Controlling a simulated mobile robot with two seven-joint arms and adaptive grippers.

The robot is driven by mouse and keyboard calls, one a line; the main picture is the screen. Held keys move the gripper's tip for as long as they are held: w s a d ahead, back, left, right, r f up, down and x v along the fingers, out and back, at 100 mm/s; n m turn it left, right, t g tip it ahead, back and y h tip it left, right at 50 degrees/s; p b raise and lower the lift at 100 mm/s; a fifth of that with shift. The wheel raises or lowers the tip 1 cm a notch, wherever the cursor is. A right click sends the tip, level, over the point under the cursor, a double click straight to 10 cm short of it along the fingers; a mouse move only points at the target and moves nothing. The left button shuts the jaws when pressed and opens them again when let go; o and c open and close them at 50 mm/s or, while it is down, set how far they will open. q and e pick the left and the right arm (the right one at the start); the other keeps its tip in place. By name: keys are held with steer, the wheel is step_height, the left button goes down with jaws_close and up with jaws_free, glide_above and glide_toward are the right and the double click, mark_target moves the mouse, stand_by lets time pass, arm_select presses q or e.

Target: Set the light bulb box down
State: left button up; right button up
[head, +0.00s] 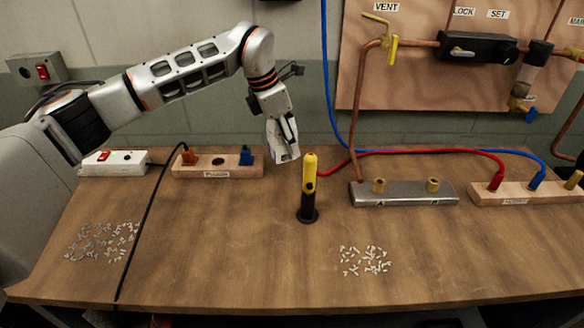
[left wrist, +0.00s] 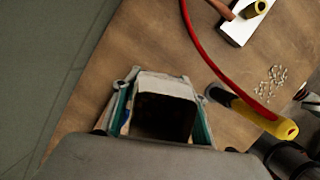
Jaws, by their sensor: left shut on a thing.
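My left gripper (head: 284,150) points down above the back of the wooden table, just left of a yellow-and-black tool standing upright. In the left wrist view it is shut on the light bulb box (left wrist: 165,112), which sits between its two fingers with a pale upper edge and a dark face.
The yellow tool (head: 309,172) stands close to the gripper. A socket block (head: 217,170) is left, a metal block (head: 403,194) right. Small pale scraps lie at the front (head: 365,260) and left (head: 102,241). A black cable (head: 149,215) crosses the left; the middle front is clear.

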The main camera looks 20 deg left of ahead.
mark_target(270, 123)
arm_select(q)
steer(key=shift+f, duration=3.5)
steer(key=o, duration=1.1)
steer(key=shift+f, duration=0.15)
steer(key=v, duration=1.1)
steer(key=shift+a+r, duration=0.1)
steer(key=shift+r, duration=0.25)
steer(key=shift+a+r, duration=0.1)
steer(key=shift+r, duration=0.2)
steer(key=shift+s, duration=0.1)
